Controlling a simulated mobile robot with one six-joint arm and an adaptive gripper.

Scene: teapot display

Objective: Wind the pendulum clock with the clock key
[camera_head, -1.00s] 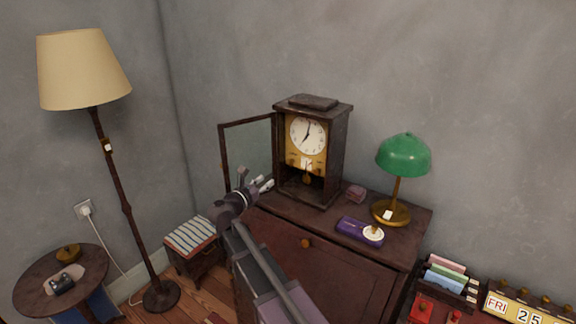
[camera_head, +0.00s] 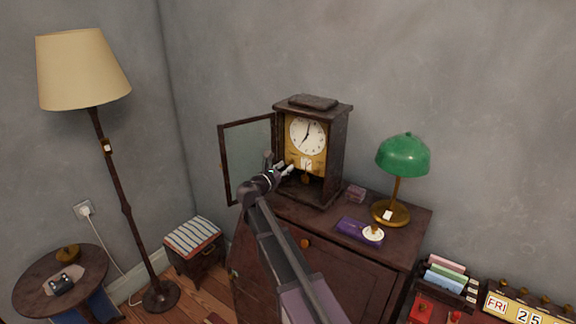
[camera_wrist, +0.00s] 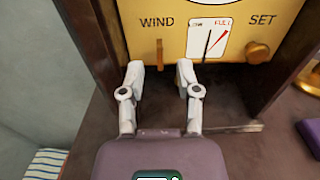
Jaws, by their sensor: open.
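The pendulum clock (camera_head: 322,168) stands upright on the cabinet, its glass door (camera_head: 248,158) swung open to the left. In the wrist view, its brass panel (camera_wrist: 240,38) reads WIND at left and SET at right. A narrow upright brass piece (camera_wrist: 159,54), apparently the clock key edge-on, sticks out below WIND. A brass knob (camera_wrist: 257,52) sits below SET. Between them, a gauge (camera_wrist: 208,40) has a near-upright black needle and a red mark by FULL. My gripper (camera_wrist: 160,74) is open and empty, its fingertips either side of the brass piece's line, apparently short of it.
The clock's wooden side posts flank the panel. A floor lamp (camera_head: 118,180) and striped stool (camera_head: 193,236) stand left.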

